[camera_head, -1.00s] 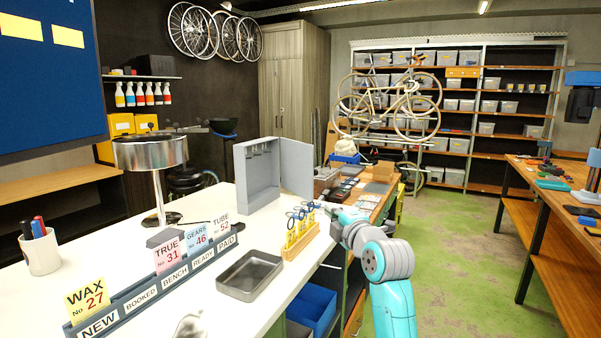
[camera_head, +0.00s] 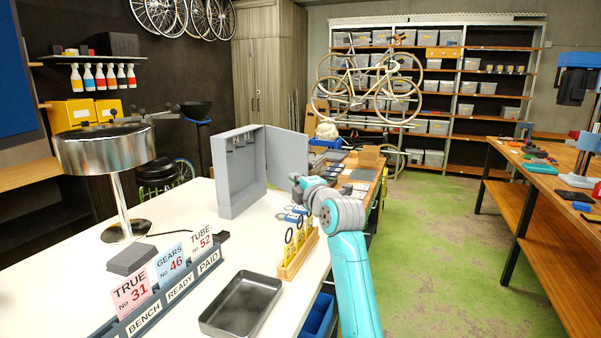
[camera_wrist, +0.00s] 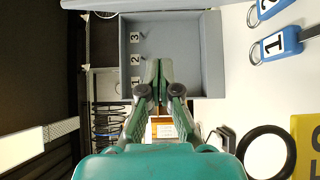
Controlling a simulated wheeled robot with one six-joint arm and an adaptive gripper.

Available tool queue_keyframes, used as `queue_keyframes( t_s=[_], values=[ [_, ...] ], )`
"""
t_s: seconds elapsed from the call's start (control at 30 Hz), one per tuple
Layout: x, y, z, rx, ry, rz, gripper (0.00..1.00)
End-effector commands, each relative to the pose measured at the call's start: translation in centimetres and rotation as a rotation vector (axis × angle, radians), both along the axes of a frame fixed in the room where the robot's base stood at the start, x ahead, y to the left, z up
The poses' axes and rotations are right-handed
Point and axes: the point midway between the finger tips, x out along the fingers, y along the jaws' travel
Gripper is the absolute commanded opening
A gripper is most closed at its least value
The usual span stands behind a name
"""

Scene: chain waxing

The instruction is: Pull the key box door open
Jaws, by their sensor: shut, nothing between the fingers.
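The grey key box (camera_head: 238,185) stands on the white counter, and its door (camera_head: 287,158) stands wide open to the right. Small hooks show along the top inside. In the wrist view the box interior (camera_wrist: 185,50) shows sideways, with hooks marked 1, 2 and 3. My gripper (camera_head: 296,180) is near the door's lower outer edge; whether it touches the door cannot be told. In the wrist view my gripper (camera_wrist: 159,66) is shut and empty, its tips appearing over the box.
A metal tray (camera_head: 242,303), a ticket rack (camera_head: 180,288) and a chrome lamp (camera_head: 106,150) are on the counter. The floor to the right is clear.

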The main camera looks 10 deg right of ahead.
Motion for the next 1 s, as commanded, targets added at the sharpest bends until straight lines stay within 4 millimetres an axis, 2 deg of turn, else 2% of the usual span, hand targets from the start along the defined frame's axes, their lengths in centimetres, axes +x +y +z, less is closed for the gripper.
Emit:
queue_keyframes(
  t_s=[0.1,0.27,0.4,0.53,1.0],
  values=[
    [2.2,0.4,0.1,0.001,0.001,0.0,0.0],
    [4.5,0.5,0.1,0.0,0.0,-0.001,0.0],
    [5.2,-1.4,0.0,0.001,0.0,-0.002,0.0],
    [5.7,-2.4,0.1,0.001,-0.001,-0.001,0.0],
    [5.9,-2.8,0.0,0.0,-0.001,0.0,0.0]
  ],
)
